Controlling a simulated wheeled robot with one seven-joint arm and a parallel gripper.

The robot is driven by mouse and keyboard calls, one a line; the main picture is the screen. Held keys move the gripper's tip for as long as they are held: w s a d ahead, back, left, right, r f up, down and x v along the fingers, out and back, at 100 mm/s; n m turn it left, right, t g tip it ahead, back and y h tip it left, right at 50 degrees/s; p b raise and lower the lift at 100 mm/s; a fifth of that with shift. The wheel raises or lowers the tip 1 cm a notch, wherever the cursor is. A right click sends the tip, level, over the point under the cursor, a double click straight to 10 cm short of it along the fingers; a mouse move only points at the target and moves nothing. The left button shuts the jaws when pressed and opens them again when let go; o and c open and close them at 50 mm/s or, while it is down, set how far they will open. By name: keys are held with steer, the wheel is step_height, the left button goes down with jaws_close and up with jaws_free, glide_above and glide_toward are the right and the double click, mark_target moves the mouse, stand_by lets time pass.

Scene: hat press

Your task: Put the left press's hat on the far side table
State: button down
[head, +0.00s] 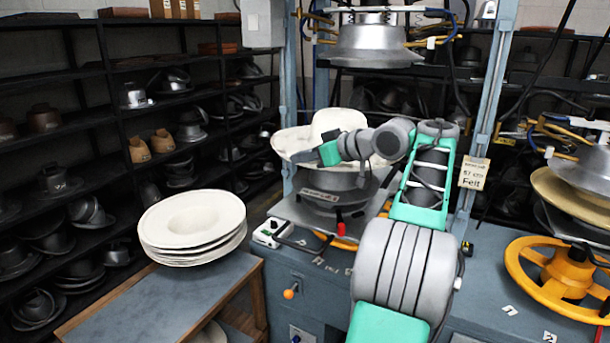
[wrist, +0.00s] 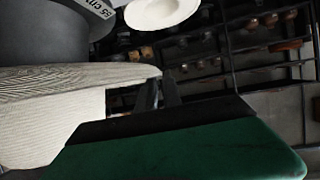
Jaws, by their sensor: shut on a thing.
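The cream felt hat (head: 333,122) is at the left press, over its dark grey lower block (head: 335,188) and beneath the raised silver upper die (head: 370,45). Its brim looks a little tilted. My gripper (head: 318,156) is shut on the near part of the brim, and my arm hides the hat's right side. In the wrist view, the brim (wrist: 60,78) runs to the dark fingers of my gripper (wrist: 160,95), close to the grey block (wrist: 45,35). I cannot tell whether the hat still touches the block. A side table (head: 150,310) stands at left.
A stack of several cream hats (head: 193,225) sits on the side table's far part; its near top is bare. Dark shelves (head: 90,70) with hat forms line the back left. The press's blue posts (head: 293,100) flank the hat. A second press with a yellow wheel (head: 520,270) stands right.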

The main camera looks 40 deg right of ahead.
mark_target(288, 163)
steer(key=shift+m+h, duration=0.7)
steer(key=shift+h, duration=0.2)
steer(key=w+f+b, duration=0.1)
steer(key=w+a+f+b, duration=0.1)
steer(key=w, duration=0.1)
steer(key=shift+w+a+f+b, duration=0.1)
steer(key=shift+a+b, duration=0.05)
steer(key=shift+b, duration=0.2)
steer(key=shift+w+h, duration=0.1)
steer(key=shift+h, duration=0.2)
step_height(288, 163, up, 5)
steer(key=p, duration=0.4)
steer(key=s+a+b, duration=0.3)
steer(key=a, duration=0.5)
steer(key=s+a+r+b, duration=0.1)
steer(key=s+a+b, duration=0.2)
steer(key=a, duration=0.5)
steer(key=s+a+r+b, duration=0.1)
steer(key=s+a+b, duration=0.2)
steer(key=a+b, duration=0.2)
steer(key=shift+a, duration=1.6)
steer(key=shift+w, duration=0.1)
